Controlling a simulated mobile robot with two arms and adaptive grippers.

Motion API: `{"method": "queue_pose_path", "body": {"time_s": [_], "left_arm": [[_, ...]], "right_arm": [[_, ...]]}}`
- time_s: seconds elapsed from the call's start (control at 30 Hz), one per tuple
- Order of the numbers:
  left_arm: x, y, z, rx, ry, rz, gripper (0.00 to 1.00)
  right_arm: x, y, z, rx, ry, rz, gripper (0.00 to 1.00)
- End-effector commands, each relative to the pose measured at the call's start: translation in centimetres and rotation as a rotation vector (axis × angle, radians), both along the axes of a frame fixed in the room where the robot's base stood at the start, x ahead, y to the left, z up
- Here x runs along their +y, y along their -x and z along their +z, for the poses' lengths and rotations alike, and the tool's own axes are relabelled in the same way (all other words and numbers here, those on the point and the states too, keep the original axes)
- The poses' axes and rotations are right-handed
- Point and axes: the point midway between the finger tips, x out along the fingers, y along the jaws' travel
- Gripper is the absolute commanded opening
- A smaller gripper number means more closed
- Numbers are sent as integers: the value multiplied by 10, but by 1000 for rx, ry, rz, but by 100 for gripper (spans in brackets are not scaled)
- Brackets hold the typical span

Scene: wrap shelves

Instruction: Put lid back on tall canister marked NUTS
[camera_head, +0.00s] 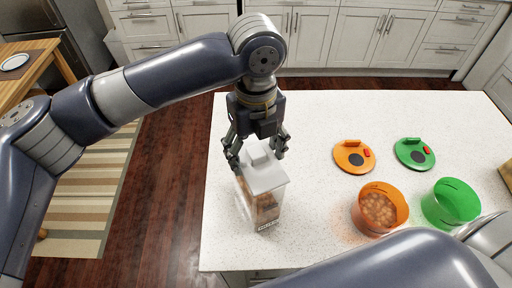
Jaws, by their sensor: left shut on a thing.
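A tall clear canister (266,208) with brown contents stands upright near the left edge of the white counter. A small label shows low on its front, too small to read surely. A white square lid (267,181) with a raised grip is at the canister's top; I cannot tell whether it is fully seated or just above the rim. My left gripper (257,157) points down from above and is shut on the lid, its fingers on either side of the raised grip. My right gripper is not in view; only part of my right arm shows at the bottom.
On the white counter (320,115), an orange lid (354,156) and a green lid (413,153) lie flat. An orange bin (367,221) with round brown items and a green bin (452,203) stand in front of them. The counter behind is clear.

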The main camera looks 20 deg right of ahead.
Motion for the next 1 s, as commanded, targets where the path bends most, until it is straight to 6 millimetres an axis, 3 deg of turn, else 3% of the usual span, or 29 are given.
{"method": "queue_pose_path", "body": {"time_s": [1.0], "left_arm": [[0, 0, -8, 0, 0, 0, 43]], "right_arm": [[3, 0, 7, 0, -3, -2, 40]]}}
